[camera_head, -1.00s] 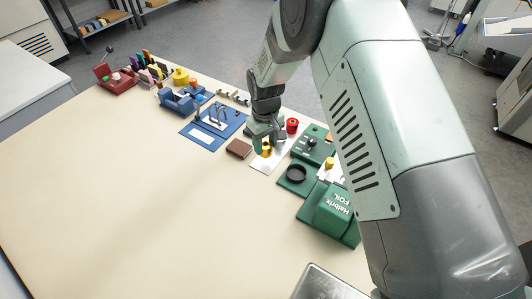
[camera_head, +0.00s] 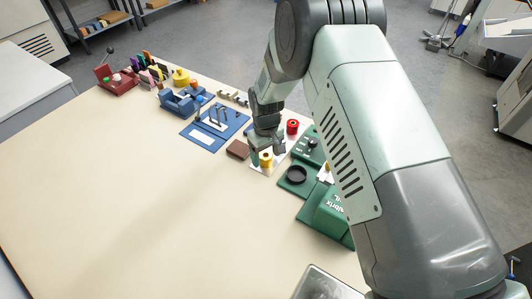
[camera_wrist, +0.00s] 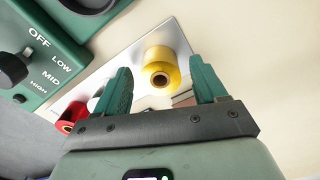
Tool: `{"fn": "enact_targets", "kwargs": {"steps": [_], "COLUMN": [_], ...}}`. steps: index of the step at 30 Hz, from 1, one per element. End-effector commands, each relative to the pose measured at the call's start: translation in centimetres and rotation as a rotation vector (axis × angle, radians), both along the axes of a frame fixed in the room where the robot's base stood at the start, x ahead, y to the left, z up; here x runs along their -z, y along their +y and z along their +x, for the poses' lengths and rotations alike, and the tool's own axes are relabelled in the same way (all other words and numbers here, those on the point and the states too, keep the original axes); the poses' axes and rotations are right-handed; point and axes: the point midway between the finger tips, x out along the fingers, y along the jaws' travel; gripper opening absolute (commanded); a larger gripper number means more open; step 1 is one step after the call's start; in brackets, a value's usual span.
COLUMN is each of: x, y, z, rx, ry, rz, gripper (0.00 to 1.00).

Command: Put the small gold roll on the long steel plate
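A gold roll (camera_head: 266,159) stands upright on the long steel plate (camera_head: 258,169), near its front end. In the wrist view the gold roll (camera_wrist: 163,64) shows its dark core, with the plate (camera_wrist: 130,57) under it. My gripper (camera_head: 267,149) is just above the roll. In the wrist view my gripper (camera_wrist: 161,80) is open, its two green fingers apart on either side of the roll, with visible gaps. I cannot tell whether the fingertips reach below the roll's top.
A red roll (camera_head: 292,127) stands at the plate's far end. A brown block (camera_head: 238,149) lies to the left. Green devices with a dial (camera_head: 312,143) and a dark round dish (camera_head: 296,174) stand close on the right. The table's front (camera_head: 150,210) is clear.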

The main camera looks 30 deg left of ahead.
Motion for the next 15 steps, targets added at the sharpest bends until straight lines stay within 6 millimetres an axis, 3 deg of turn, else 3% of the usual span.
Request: {"fn": "enact_targets", "kwargs": {"steps": [8,15], "x": [-0.5,-4.6], "y": [0.0,0.1], "z": [0.0,0.1], "rx": [0.000,0.001], "ry": [-0.002,-0.002], "rz": [0.001,0.003], "gripper": [0.71,0.71]}}
